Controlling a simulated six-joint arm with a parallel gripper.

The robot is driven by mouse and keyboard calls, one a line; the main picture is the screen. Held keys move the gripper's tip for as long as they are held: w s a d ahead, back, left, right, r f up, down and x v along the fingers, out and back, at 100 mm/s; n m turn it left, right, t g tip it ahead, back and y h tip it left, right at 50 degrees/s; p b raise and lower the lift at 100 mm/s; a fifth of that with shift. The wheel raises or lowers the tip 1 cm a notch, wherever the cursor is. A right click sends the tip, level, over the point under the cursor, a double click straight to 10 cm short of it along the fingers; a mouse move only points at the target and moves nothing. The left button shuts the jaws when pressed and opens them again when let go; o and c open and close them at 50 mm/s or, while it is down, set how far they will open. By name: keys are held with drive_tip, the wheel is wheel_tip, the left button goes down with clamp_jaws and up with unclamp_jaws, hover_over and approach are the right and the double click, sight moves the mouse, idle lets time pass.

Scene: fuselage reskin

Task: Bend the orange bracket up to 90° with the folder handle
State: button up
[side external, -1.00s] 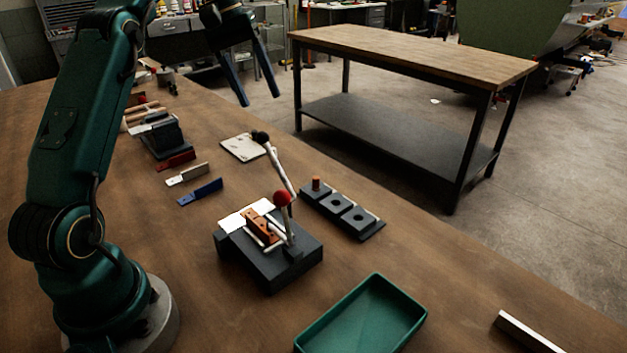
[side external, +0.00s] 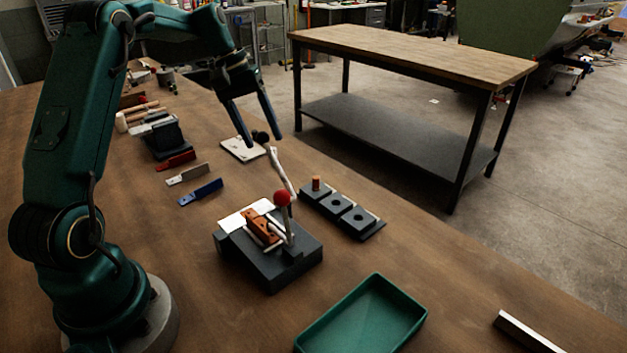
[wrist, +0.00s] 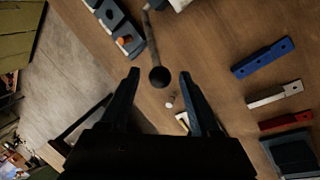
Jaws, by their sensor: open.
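The folder (side external: 270,262) is a dark block on the bench with a pale plate on top. The orange bracket (side external: 262,226) lies in it, with pale bars beside it; its bend angle is too small to read. The folder handle (side external: 282,172) is a pale rod slanting up from the folder to a black ball knob (side external: 261,136). My gripper (side external: 262,140) is open and empty, pointing down at the knob. In the wrist view, the knob (wrist: 160,77) shows between my open fingertips (wrist: 160,73); I cannot tell whether they touch it.
A red-knobbed lever (side external: 283,199) stands on the folder. A dark block with round holes and an orange peg (side external: 316,184) sits to its right. Blue (side external: 200,192), white (side external: 187,174) and red (side external: 176,160) strips lie left. A green tray (side external: 363,318) is in front.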

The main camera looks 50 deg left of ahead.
drive_tip(key=x, duration=0.4)
drive_tip(key=shift+w+d+f, duration=0.1)
drive_tip(key=shift+f, duration=0.25)
clamp_jaws()
drive_tip(key=shift+r, duration=0.1)
idle(1.1)
